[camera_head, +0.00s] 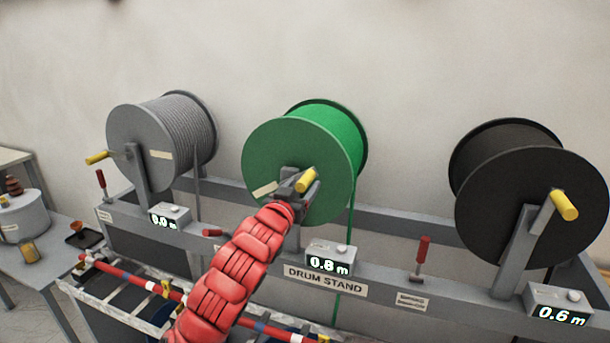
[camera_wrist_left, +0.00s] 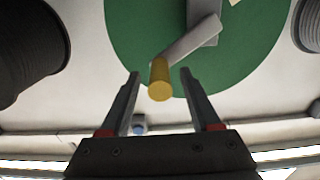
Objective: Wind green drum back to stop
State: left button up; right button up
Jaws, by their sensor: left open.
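The green drum (camera_head: 285,165) sits in the middle of the drum stand (camera_head: 390,283). A green line hangs from its right side. Its crank has a yellow handle (camera_head: 306,180), which also shows in the wrist view (camera_wrist_left: 160,80). My left gripper (camera_head: 300,184) is at the crank. In the wrist view my left gripper (camera_wrist_left: 160,74) is open, with the yellow handle between its fingertips and neither finger clearly touching it. The display box (camera_head: 330,260) below the drum reads 0.8 m. My left arm hides part of the crank mount. My right gripper is out of view.
A grey drum (camera_head: 140,140) stands left, its display (camera_head: 168,217) reading 0.0 m. A black drum (camera_head: 510,200) stands right, its display (camera_head: 558,310) reading 0.6 m. Red levers stand upright (camera_head: 422,250) and lie low (camera_head: 213,233) on the stand. A side table (camera_head: 50,260) is at left.

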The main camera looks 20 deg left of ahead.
pick_arm(q)
jog(key=shift+w+d, duration=0.1)
jog(key=shift+w, duration=0.95)
grip_shut()
dwell(0.8)
